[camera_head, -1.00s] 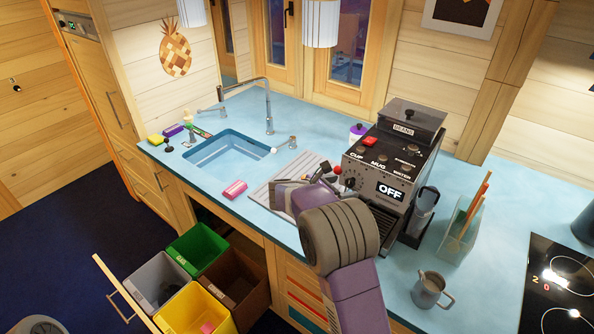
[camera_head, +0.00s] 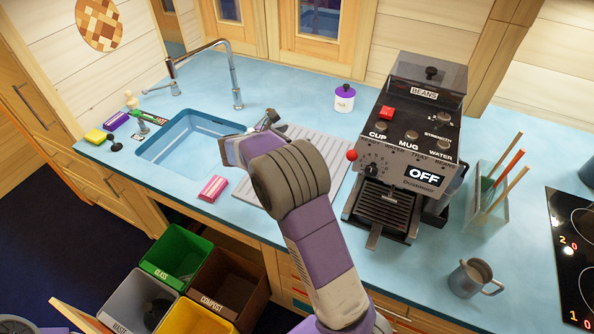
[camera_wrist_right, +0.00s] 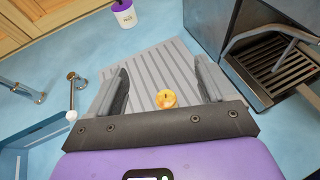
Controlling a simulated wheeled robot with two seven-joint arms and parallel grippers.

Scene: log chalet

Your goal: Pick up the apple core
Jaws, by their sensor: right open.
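A small round yellow-orange thing, which looks like the apple core (camera_wrist_right: 166,98) seen from above, lies on the grey ribbed drainboard (camera_wrist_right: 150,65) in the right wrist view. It sits between the two dark fingers of my right gripper (camera_wrist_right: 161,88), close to the palm edge in the picture. The fingers are spread and I see no contact with it. In the head view my right gripper (camera_head: 268,122) is over the left part of the drainboard and my arm hides the apple core there. My left gripper is out of view.
The sink (camera_head: 185,140) is left of the gripper and the coffee machine (camera_head: 410,150) stands right. A pink packet (camera_head: 213,188) lies at the counter's front. A white jar with purple lid (camera_head: 344,98) stands behind. Open bins, including compost (camera_head: 228,285), are below.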

